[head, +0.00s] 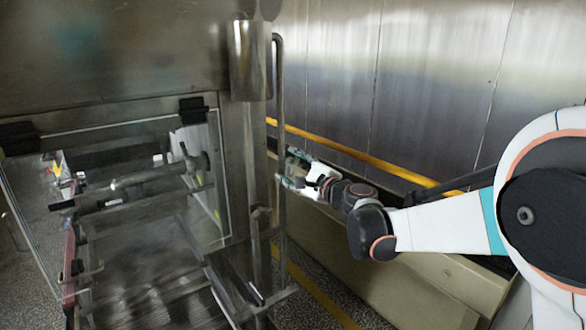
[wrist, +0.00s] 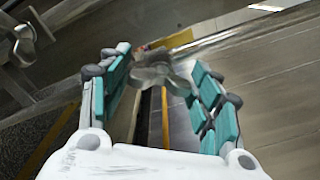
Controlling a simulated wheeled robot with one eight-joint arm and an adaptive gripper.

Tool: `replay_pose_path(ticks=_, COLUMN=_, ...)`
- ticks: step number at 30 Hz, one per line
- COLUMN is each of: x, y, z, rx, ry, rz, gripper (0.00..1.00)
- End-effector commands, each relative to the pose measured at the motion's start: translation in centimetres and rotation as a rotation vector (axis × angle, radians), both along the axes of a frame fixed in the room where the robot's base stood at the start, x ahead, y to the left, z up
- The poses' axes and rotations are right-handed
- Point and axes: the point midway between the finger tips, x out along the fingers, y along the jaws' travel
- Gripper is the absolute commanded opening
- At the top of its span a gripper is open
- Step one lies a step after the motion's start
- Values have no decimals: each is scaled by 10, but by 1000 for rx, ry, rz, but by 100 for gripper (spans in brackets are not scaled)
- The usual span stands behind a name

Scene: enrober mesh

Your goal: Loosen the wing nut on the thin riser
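The thin riser (head: 281,120) is a slim upright metal pipe beside a thicker post in the head view. My gripper (head: 294,168) is close to it on its right side. In the wrist view my gripper (wrist: 160,60) is open, with its teal-padded fingers apart. A grey metal wing nut (wrist: 158,76) shows between the fingertips, with its wings spread to both sides. There is a visible gap to the left finger; whether the right pad touches a wing I cannot tell. The wing nut is too small to make out in the head view.
A second winged metal part (wrist: 25,42) is at the upper left of the wrist view. In the head view a steel machine with an open bay (head: 140,240) fills the left. A yellow rail (head: 350,152) runs along the steel wall behind my arm. A beige ledge (head: 420,270) lies below.

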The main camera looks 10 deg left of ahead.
Motion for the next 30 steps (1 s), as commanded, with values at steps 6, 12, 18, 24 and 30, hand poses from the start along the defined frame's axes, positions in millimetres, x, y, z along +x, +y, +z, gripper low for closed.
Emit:
replay_pose_path(ticks=6, x=0, y=0, z=0, rx=0, ry=0, rz=0, gripper=29)
replay_pose_path(ticks=12, x=0, y=0, z=0, rx=-17, ry=-19, rz=0, gripper=29)
replay_pose_path(ticks=18, x=0, y=0, z=0, rx=-81, ry=-90, rz=0, gripper=29)
replay_pose_path(ticks=24, x=0, y=0, z=1, rx=-178, ry=-200, rz=0, gripper=29)
replay_pose_path(ticks=30, x=0, y=0, z=0, rx=-277, ry=-310, rz=1, gripper=29)
